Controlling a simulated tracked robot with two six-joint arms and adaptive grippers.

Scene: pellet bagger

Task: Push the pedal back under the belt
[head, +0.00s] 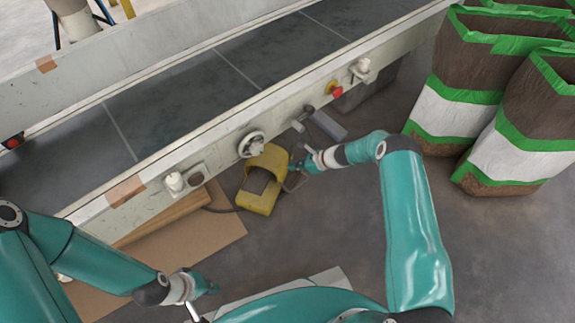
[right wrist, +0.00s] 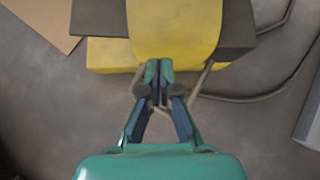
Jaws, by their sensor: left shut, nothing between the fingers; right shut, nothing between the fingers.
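The yellow pedal (head: 259,186) stands on the floor at the near edge of the belt (head: 215,88), partly below the belt's side rail. Its housing has a dark opening facing out. My right gripper (head: 297,167) is shut and empty, close at the pedal's right side. In the right wrist view the pedal (right wrist: 172,30) fills the top middle, and the shut fingertips (right wrist: 159,68) are at its yellow edge; I cannot tell if they touch. My left gripper (head: 208,290) is shut and empty, low in the head view, away from the pedal.
A cardboard sheet (head: 215,238) lies on the floor left of the pedal. A dark cable (right wrist: 265,97) runs from the pedal. Open brown, white and green bags (head: 510,150) stand at the right. The rail carries a handwheel (head: 251,144) and a red button (head: 335,90). Floor before the pedal is clear.

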